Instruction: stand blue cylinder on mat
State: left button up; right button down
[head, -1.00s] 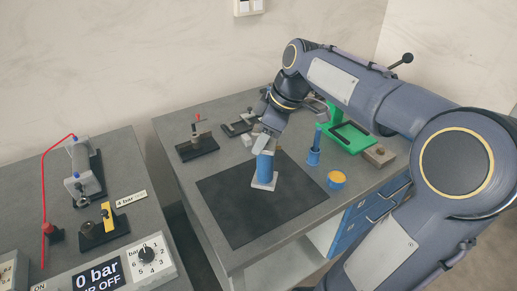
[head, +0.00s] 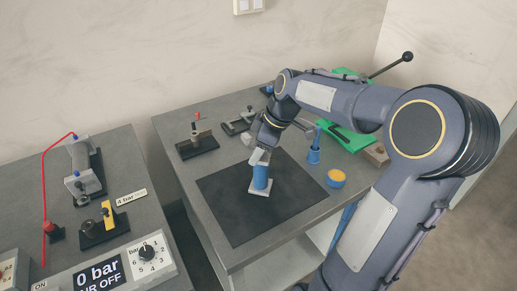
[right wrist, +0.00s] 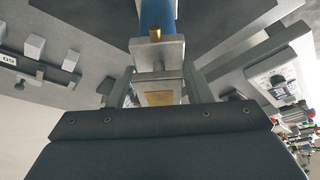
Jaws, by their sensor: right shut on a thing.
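The blue cylinder (head: 260,178) is upright over the middle of the black mat (head: 235,220), with a pale square plate at its lower end. Whether that plate touches the mat or hangs just above it, I cannot tell. My right gripper (head: 260,156) is shut on the cylinder's upper end. In the right wrist view, my right gripper (right wrist: 157,82) has its fingers on either side of the grey end block, and the blue cylinder (right wrist: 157,14) extends beyond, with a brass fitting. My left gripper is not in view.
A black-based fixture (head: 197,146) and a clamp stand behind the mat. The mat's front is clear.

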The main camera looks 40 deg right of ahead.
jog(key=shift+f, duration=0.15)
jog(key=c, duration=0.7)
grip_release()
jog(key=shift+r, duration=0.25)
jog(key=v, duration=1.2)
jog(key=s+a+f+m, duration=0.3)
jog(key=s+a+f, duration=0.1)
jog(key=s+a, duration=0.1)
jog(key=s+a+f+m+t, duration=0.1)
jog(key=s+a+f+m, duration=0.2)
jog(key=s+a, duration=0.3)
jog(key=s+a+f+m+t+y, duration=0.1)
jog(key=s+a+f+m, duration=0.2)
jog(key=s+a+f, duration=0.2)
jog(key=shift+s+a+f+m, duration=0.15)
jog(key=shift+a+f+m, duration=0.2)
jog(key=shift+a, duration=0.5)
